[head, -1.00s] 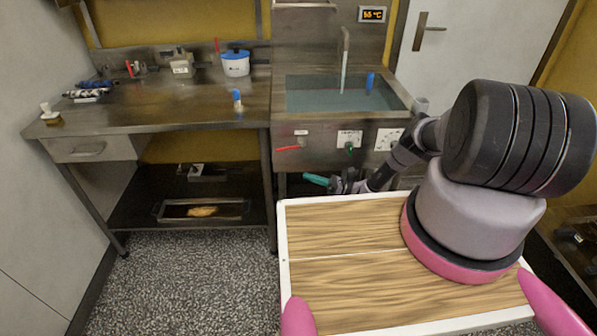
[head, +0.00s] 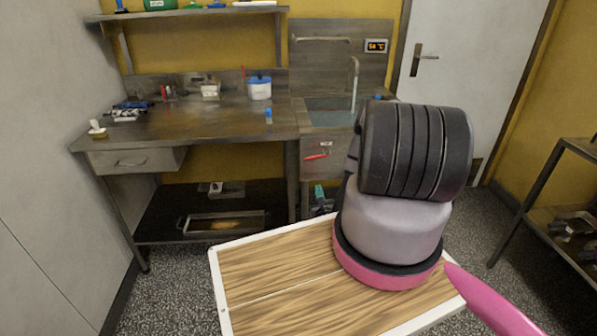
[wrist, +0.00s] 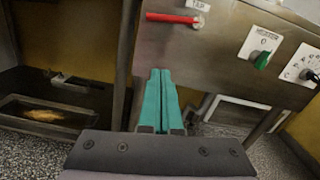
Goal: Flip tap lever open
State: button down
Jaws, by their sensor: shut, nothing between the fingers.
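The red tap lever (wrist: 172,18) sits on the steel front panel of the sink unit, below a small label reading TAP (wrist: 198,6). It lies roughly level in the wrist view. In the head view the red lever (head: 316,157) shows left of my arm, tilted slightly. My gripper (wrist: 160,75) has teal fingers that are shut together and empty. The fingertips appear below the lever in the wrist view, apart from it. In the head view only a teal bit of my gripper (head: 319,191) shows below the lever; my arm hides much of the sink front.
A green knob (wrist: 262,60) and another selector knob (wrist: 312,76) sit right of the lever. A table leg (wrist: 124,65) stands just left of the fingers. The sink basin (head: 330,118) is above. A lower shelf with a tray (head: 222,223) is at left.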

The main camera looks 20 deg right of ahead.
jog(key=w+d+r, duration=0.2)
jog(key=w+r, duration=0.2)
jog(key=w, duration=0.6)
jog(key=shift+w+r, duration=0.15)
jog(key=shift+r, duration=0.05)
jog(key=shift+w+a+r+m, duration=0.1)
jog(key=shift+r+m, duration=0.15)
jog(key=shift+r, duration=0.25)
jog(key=shift+w+a+r+m, duration=0.1)
jog(key=shift+r+m, duration=0.15)
jog(key=shift+r, duration=0.2)
